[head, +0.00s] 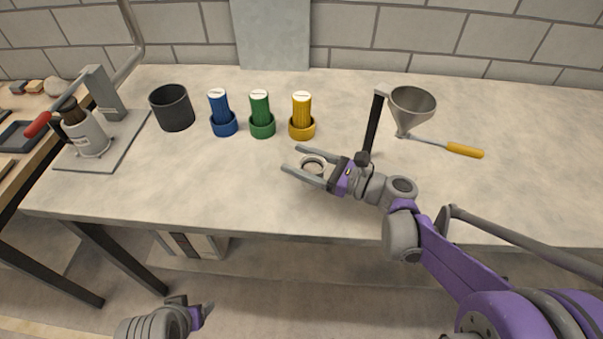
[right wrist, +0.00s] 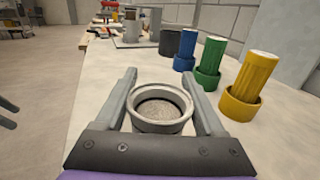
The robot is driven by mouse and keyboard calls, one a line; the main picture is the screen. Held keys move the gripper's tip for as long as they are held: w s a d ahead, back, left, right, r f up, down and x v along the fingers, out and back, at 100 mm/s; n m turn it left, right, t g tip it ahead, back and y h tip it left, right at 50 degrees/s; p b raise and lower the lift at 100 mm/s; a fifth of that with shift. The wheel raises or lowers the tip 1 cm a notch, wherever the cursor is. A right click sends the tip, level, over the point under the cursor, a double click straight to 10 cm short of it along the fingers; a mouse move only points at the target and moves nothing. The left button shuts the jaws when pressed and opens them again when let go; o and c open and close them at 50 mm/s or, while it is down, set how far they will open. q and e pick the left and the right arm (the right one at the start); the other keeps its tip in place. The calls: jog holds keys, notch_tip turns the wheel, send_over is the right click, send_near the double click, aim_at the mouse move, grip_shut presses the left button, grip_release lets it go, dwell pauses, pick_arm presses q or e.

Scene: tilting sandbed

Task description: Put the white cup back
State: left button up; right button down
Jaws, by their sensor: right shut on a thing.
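The white cup (head: 313,162) is a small round cup between the fingers of my right gripper (head: 296,162), over the front middle of the table. In the right wrist view the cup (right wrist: 160,96) has a pale rim, and its inside looks grey and grainy. My right gripper's two fingers (right wrist: 162,98) lie along both sides of the cup, shut on it. The cup looks upright; I cannot tell whether it touches the table. My left gripper (head: 207,311) is low in the head view, off the front of the table, and its finger opening cannot be made out.
Blue (head: 218,108), green (head: 260,110) and yellow (head: 302,110) cylinders stand in matching ring bases behind the cup. A dark pot (head: 173,108) is left of them. A funnel (head: 412,105) on a stand and a yellow-handled tool (head: 464,150) are right. A lever device (head: 103,95) stands far left.

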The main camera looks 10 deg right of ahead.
jog(key=shift+w+f+b, duration=0.15)
jog(key=shift+f+b, duration=0.25)
jog(key=shift+f, duration=1.7)
jog(key=shift+c, duration=2.2)
grip_release()
jog(key=shift+f, duration=0.2)
jog(key=o, duration=0.4)
jog(key=shift+o, duration=0.2)
jog(key=shift+r, duration=0.15)
jog(key=shift+d+r, duration=0.1)
jog(key=shift+r, duration=0.05)
jog(key=v, duration=1.2)
